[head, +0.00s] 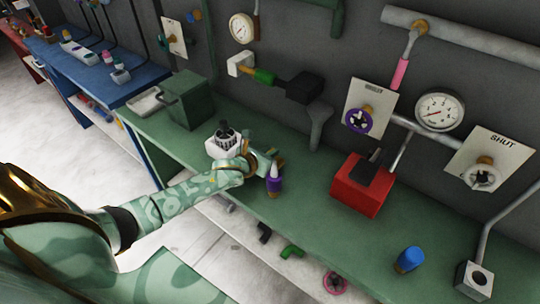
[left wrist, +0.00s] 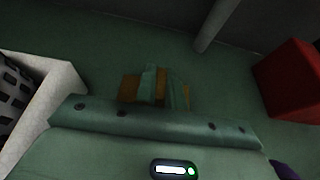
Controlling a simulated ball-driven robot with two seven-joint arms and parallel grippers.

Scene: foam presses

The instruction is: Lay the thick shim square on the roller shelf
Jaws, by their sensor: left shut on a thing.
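My left gripper (head: 275,163) is over the green bench, its fingers shut on an orange-brown block. In the left wrist view the gripper's two green fingers (left wrist: 164,88) stand close together, and the block (left wrist: 129,89) shows on both sides of them. I take this block to be the thick shim; its far side and thickness are hidden. In the head view it is mostly covered by the hand. Whether it touches the bench I cannot tell. No roller shelf can be made out for certain. My right gripper is not in view.
A red press (head: 357,190) stands to the right, a green box (head: 190,100) to the left. The bench (head: 315,205) is clear between the bottle and the blue cup (head: 409,259).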

